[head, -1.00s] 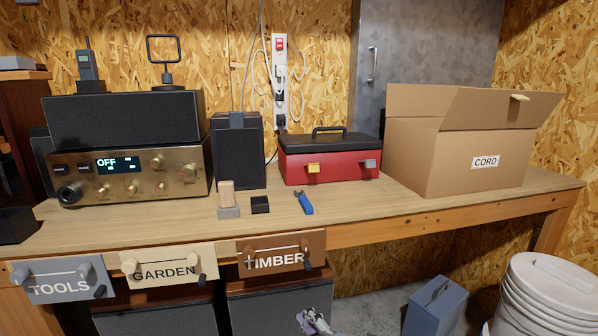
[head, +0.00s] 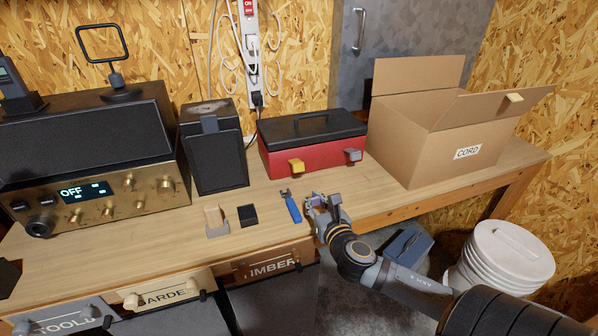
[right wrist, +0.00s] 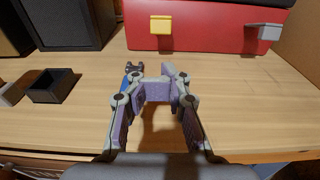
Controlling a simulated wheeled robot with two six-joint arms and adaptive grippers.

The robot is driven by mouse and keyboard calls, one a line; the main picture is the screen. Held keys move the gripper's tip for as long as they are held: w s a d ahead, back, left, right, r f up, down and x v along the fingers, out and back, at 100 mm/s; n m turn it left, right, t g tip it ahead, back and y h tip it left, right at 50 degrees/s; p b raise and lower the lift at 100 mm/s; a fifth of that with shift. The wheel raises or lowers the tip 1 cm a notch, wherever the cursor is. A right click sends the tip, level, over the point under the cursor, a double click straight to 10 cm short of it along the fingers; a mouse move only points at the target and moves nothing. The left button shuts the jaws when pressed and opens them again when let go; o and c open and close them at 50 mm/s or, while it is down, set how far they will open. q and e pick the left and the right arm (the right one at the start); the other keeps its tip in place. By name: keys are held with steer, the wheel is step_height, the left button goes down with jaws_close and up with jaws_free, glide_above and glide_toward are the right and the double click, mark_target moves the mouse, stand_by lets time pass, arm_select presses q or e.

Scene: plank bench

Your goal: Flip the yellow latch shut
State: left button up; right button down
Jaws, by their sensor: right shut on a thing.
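The yellow latch (head: 296,166) is on the left of the red toolbox's (head: 280,160) front, sticking out; I cannot tell its exact angle. It also shows in the right wrist view (right wrist: 160,26). A grey latch (head: 353,155) sits to its right. My right gripper (head: 318,203) is over the bench's front edge, in front of and below the latch, apart from it. My left gripper is out of view.
A blue-handled tool (head: 292,208) lies just left of my right gripper. The CORD box (head: 430,150) stands right of the toolbox. Bare bench lies before the toolbox.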

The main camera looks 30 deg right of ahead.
mark_target(296, 166)
steer(key=shift+s+r, duration=0.15)
steer(key=shift+s, duration=0.2)
steer(key=shift+w, duration=0.2)
steer(key=x, duration=1)
steer(key=shift+w+f+p, duration=0.25)
steer(key=shift+f+p, duration=0.1)
